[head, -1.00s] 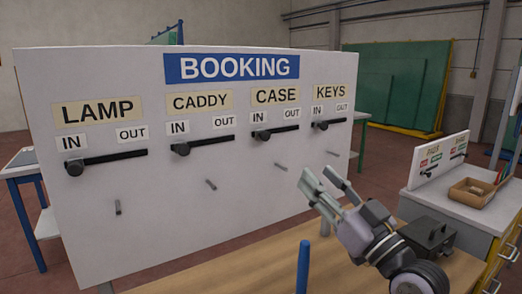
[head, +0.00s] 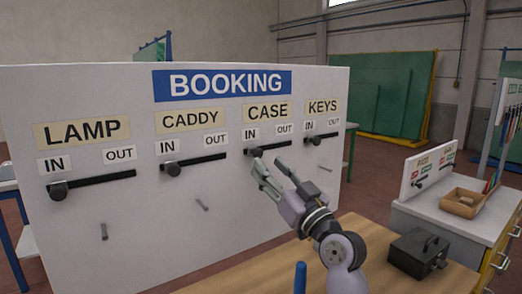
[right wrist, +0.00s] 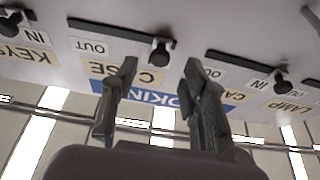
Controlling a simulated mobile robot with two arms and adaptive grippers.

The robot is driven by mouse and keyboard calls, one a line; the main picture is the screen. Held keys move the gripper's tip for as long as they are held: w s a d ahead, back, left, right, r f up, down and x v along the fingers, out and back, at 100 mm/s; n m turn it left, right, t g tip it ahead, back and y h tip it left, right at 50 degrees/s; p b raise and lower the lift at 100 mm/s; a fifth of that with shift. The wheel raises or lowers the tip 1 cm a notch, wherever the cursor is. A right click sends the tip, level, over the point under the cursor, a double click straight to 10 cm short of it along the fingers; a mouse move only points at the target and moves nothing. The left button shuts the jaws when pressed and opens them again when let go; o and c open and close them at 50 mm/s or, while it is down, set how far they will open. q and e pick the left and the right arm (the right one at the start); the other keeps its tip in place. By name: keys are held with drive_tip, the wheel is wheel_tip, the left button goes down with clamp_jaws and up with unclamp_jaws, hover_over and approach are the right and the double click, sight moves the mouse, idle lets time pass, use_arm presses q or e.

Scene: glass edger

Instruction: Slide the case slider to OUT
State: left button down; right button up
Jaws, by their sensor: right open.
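The white BOOKING board (head: 130,225) carries slider slots labelled LAMP, CADDY, CASE and KEYS. The black case slider knob (head: 256,151) sits at the left, IN end of its slot, with the OUT label (head: 284,128) above the right part. My right gripper (head: 269,165) is open and empty, just below and in front of that knob. In the right wrist view, upside down, the knob (right wrist: 160,54) shows between the two spread fingertips (right wrist: 163,72); contact is not visible. My left gripper is out of view.
The caddy knob (head: 173,170) and keys knob (head: 314,140) flank the case slider, also at their IN ends. Short grey pegs (head: 202,204) stick out below. A wooden table (head: 370,240) holds a black box (head: 418,254). A blue post (head: 300,279) stands in front.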

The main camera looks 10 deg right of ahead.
sight(259, 156)
drive_tip(key=shift+p+x, duration=0.5)
drive_tip(key=shift+x, duration=1.85)
clamp_jaws()
